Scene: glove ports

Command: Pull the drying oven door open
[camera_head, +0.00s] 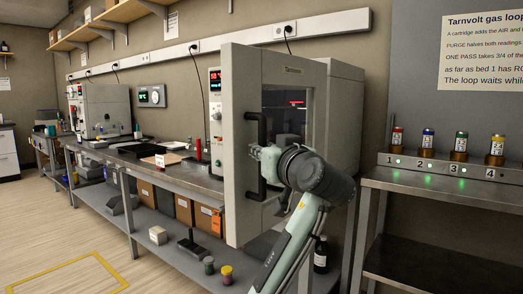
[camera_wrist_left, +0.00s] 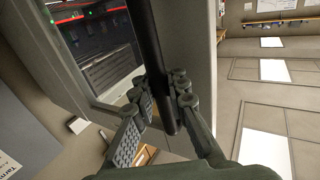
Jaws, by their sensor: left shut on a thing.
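The drying oven door (camera_head: 242,90) is a grey panel with a dark window, in the middle of the head view. Its left edge stands out in front of the oven body (camera_head: 345,105), so it looks partly swung open. The black upright handle (camera_head: 262,130) is on the door's left side. My left gripper (camera_head: 262,153) is shut on the handle at about mid-height. In the left wrist view the fingers (camera_wrist_left: 163,98) sit on both sides of the dark handle bar (camera_wrist_left: 148,40). My right gripper is in neither view.
A steel bench (camera_head: 180,176) runs to the left, with boxes on its lower shelf. At right, another steel bench (camera_head: 450,183) carries several coloured cartridges above green lights. Small jars (camera_head: 226,272) stand low below the door. Open floor (camera_head: 60,225) lies at left.

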